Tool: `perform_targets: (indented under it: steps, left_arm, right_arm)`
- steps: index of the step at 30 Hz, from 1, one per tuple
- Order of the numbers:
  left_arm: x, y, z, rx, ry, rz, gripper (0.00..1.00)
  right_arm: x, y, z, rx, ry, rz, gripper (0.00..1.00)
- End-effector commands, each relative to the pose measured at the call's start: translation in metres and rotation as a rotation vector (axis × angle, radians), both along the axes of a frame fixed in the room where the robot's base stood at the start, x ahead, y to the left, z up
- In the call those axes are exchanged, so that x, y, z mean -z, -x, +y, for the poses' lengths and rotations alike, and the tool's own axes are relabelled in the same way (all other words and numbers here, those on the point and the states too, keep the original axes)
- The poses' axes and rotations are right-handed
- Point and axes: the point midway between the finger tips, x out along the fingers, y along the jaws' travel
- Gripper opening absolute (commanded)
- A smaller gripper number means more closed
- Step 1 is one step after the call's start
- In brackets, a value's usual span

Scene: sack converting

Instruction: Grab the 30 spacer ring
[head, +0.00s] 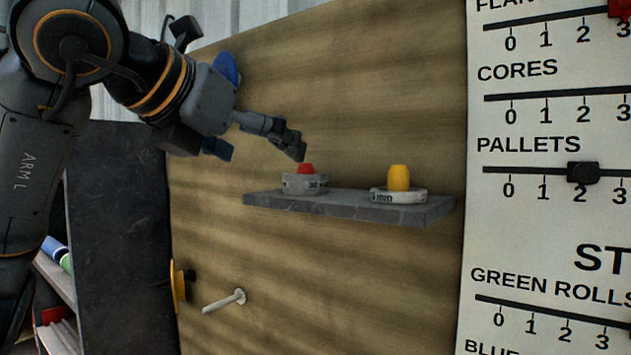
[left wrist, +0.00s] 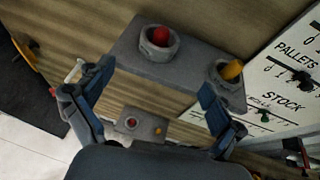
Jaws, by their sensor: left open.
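Two rings sit on a grey shelf (head: 350,207) on a wooden panel. The left, grey ring (head: 305,184) has a red piece in its middle; it also shows in the left wrist view (left wrist: 146,46). The right ring (head: 398,196) has a yellow piece in it and a pale band on which "mm" shows; it also shows in the left wrist view (left wrist: 217,81). I cannot read a full number on either ring. My left gripper (head: 262,152) is open and empty, above and left of the left ring, apart from it. Its spread fingers show in the left wrist view (left wrist: 140,95). My right gripper is out of view.
A pale peg (head: 225,301) sticks out of the panel below the shelf, with a yellow item (head: 180,286) to its left. A white board with sliders (head: 550,220) stands right of the shelf. A small box with red and yellow spots (left wrist: 142,124) shows between the fingers.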

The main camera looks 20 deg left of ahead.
Motion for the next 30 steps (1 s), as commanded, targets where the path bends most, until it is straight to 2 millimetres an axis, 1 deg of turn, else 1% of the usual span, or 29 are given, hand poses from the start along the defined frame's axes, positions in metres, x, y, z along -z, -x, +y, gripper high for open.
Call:
perform_targets:
  steps: [1,3,6,9,11,14,15,18,20,22,25,30]
  left_arm:
    - [0.003,-0.01,-0.002,0.0,-0.002,0.006,0.94]
    - [0.008,-0.023,-0.005,0.001,-0.001,0.007,0.94]
    - [0.016,-0.041,-0.009,0.003,-0.001,0.007,0.94]
    - [0.021,-0.054,-0.012,0.003,-0.001,0.006,0.94]
    - [0.024,-0.059,-0.014,0.004,-0.002,0.004,0.94]
    - [0.026,-0.063,-0.014,0.004,-0.001,0.002,0.94]
    - [0.025,-0.066,-0.015,0.004,-0.001,0.003,0.94]
    - [0.024,-0.077,-0.016,0.004,-0.001,0.005,0.94]
    - [0.024,-0.086,-0.017,0.004,-0.001,0.005,0.94]
    - [0.026,-0.095,-0.018,0.004,-0.001,0.005,0.94]
    - [0.033,-0.107,-0.02,0.005,-0.001,0.006,0.94]
    - [0.038,-0.114,-0.022,0.005,0.0,0.002,0.94]
  right_arm:
    - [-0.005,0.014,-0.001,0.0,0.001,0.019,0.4]
    - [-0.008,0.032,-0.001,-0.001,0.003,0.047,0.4]
    - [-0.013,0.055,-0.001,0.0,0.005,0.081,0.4]
    - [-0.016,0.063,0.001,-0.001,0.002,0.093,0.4]
    - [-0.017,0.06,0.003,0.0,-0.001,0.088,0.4]
    - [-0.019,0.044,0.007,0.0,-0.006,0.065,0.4]
    - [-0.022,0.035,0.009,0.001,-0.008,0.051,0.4]
    - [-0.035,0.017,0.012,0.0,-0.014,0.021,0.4]
    - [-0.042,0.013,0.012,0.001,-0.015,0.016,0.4]
    - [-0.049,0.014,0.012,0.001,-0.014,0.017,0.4]
    - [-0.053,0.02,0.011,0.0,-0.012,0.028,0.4]
    - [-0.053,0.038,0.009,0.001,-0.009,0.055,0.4]
